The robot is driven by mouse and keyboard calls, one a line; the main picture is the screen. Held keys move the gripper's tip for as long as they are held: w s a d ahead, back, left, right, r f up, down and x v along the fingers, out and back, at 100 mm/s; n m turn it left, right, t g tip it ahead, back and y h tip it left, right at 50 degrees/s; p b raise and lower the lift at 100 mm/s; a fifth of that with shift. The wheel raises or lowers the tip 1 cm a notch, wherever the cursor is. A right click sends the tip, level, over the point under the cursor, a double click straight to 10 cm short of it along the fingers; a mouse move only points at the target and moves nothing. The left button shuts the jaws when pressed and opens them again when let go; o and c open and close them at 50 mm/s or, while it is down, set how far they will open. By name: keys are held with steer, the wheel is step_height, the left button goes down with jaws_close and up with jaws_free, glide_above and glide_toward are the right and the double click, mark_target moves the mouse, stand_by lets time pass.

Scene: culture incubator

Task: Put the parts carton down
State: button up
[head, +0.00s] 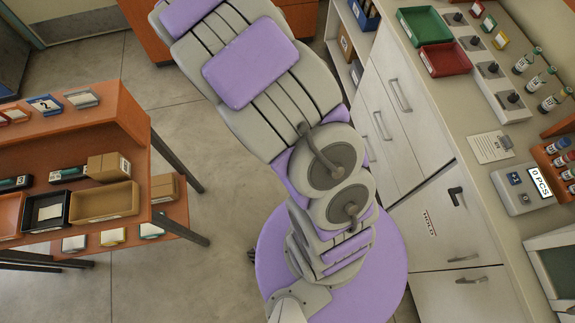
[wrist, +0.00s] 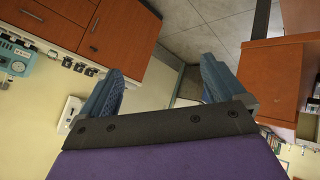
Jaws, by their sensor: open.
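Two brown cartons show in the head view, and I cannot tell which is the parts carton. One carton (head: 108,167) stands on the upper level of the orange rack at left, behind a tan tray. A second carton (head: 163,188) sits lower, at the rack's right end. My gripper (wrist: 157,88) is in the wrist view, its two blue ribbed fingers wide apart with nothing between them. It is not seen in the head view, where my arm fills the middle. No carton shows in the wrist view.
The orange rack (head: 135,118) holds bins, including a tan tray (head: 105,203) and a black tray (head: 53,211). At right, a counter (head: 462,106) carries green and red trays, bottles and a scale (head: 524,190). Wooden cabinets (wrist: 118,45) show in the wrist view.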

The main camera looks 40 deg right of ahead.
steer(key=s+d+r+m+g+h, duration=0.25)
steer(key=s+r, duration=0.25)
steer(key=s, duration=0.3)
steer(key=s+d+r+m+g+h, duration=0.1)
steer(key=s+d+r+m+g, duration=0.2)
steer(key=s, duration=0.5)
steer(key=s+a+r+g+y, duration=0.1)
steer(key=s+a+r, duration=0.1)
steer(key=s, duration=0.7)
steer(key=s+a+r+m+g+y, duration=0.1)
steer(key=s+a+r+g, duration=0.1)
steer(key=s, duration=0.8)
steer(key=s+a+r+g+y, duration=0.1)
steer(key=s+a, duration=0.3)
steer(key=s, duration=0.5)
steer(key=shift+s+r+m+g+y, duration=0.35)
steer(key=shift+r+g, duration=0.3)
steer(key=shift+r, duration=0.1)
steer(key=shift+a, duration=0.1)
